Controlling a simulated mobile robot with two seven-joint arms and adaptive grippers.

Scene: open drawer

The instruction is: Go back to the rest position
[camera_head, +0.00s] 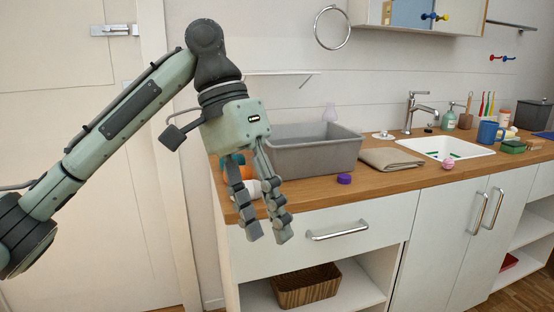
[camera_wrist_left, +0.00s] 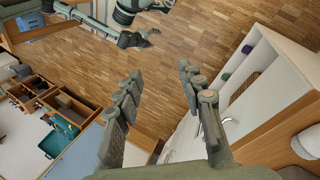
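My left gripper (camera_head: 267,232) hangs fingers-down in front of the left end of the wooden counter. Its two fingers are apart with nothing between them. In the left wrist view the open fingers (camera_wrist_left: 165,95) frame bare wood floor. The drawer (camera_head: 290,238) under the counter looks shut, and its metal handle (camera_head: 337,232) lies to the right of my fingertips, apart from them. Other arm parts of mine (camera_wrist_left: 130,38) show at the top of the left wrist view, too small to tell the right gripper's finger state.
A woven basket (camera_head: 305,287) sits on the shelf below. A white door (camera_head: 70,200) is behind my left arm.

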